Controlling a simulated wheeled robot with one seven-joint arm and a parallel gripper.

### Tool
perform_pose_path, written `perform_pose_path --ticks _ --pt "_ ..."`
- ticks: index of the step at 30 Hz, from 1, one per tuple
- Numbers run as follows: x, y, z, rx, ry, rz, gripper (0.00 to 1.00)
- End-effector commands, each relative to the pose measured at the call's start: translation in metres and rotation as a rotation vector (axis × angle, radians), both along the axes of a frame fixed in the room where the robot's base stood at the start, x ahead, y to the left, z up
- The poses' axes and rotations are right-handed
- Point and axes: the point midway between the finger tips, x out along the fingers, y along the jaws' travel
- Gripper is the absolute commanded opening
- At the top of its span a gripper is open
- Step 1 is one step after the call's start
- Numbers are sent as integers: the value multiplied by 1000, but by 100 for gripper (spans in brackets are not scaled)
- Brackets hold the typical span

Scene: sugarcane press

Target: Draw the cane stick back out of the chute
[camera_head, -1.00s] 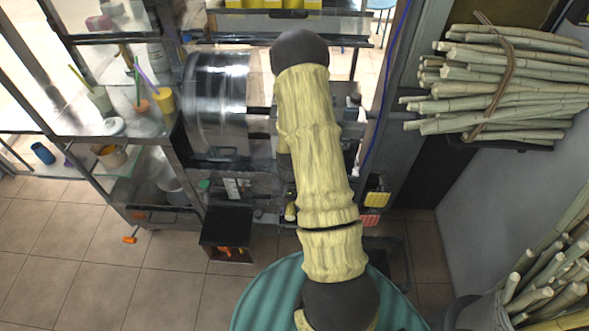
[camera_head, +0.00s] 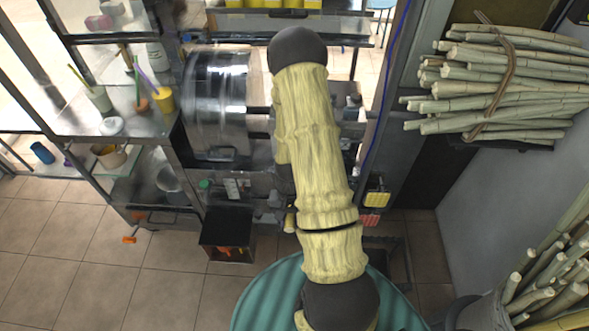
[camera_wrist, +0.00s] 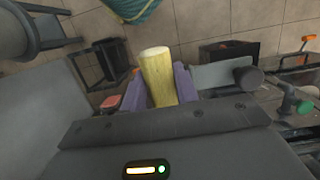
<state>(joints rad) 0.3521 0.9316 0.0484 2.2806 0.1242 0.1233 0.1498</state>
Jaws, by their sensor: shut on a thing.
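The cane stick (camera_wrist: 159,75) is a short yellow-green piece with a pale cut end, seen in the wrist view. My gripper (camera_wrist: 160,88) is shut on it, with a purple finger on either side; the pale end stands out past the fingers. In the head view a small yellow end (camera_head: 290,219), apparently the stick's, shows at the left edge of my arm. My arm hides the gripper there. I cannot make out the chute, or whether the stick is inside it.
The press has a large shiny drum (camera_head: 216,105) left of my arm. A black open box (camera_head: 228,233) stands below it. A shelf with cups (camera_head: 163,99) is at left. Bundled canes (camera_head: 505,88) lie at upper right, and more canes stand in a bin (camera_head: 487,313) at lower right.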

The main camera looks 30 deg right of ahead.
Motion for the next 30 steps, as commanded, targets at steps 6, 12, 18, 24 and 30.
perform_pose_path --ticks 6,12,18,24,30 --pt "-10 7 -1 4 7 1 7" --pt "-15 11 -1 3 6 0 7" --pt "-21 14 -1 2 2 0 7" --pt "-27 19 0 0 2 0 7" --pt "-34 23 0 1 1 0 7"
